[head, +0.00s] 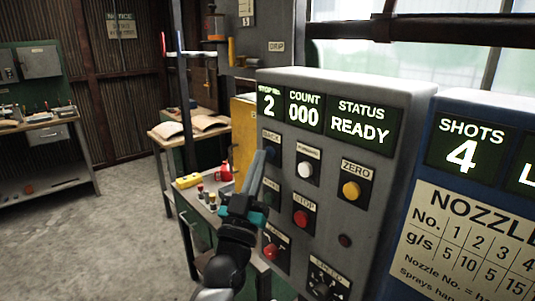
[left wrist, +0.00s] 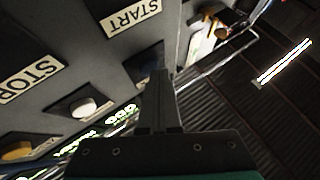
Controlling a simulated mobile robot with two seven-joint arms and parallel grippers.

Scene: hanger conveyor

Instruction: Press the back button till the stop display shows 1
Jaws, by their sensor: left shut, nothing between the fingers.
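The stop display (head: 268,104) on the grey control panel (head: 375,90) reads 2. The back button (head: 271,153) sits below it under a BACK label, dark and partly covered by my left gripper. My left gripper (head: 259,155) is shut and empty, its fingertips right at the back button's lower left edge. I cannot tell whether they touch it. In the left wrist view the shut fingers (left wrist: 159,85) point along the panel, and the back button cannot be made out. My right gripper is not in view.
The panel also has a white button (head: 305,170), a yellow ZERO button (head: 351,190) and a red STOP button (head: 300,218) close by. COUNT shows 000 and STATUS shows READY. A blue SHOTS panel (head: 480,190) stands to the right. A workbench (head: 45,130) stands at left.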

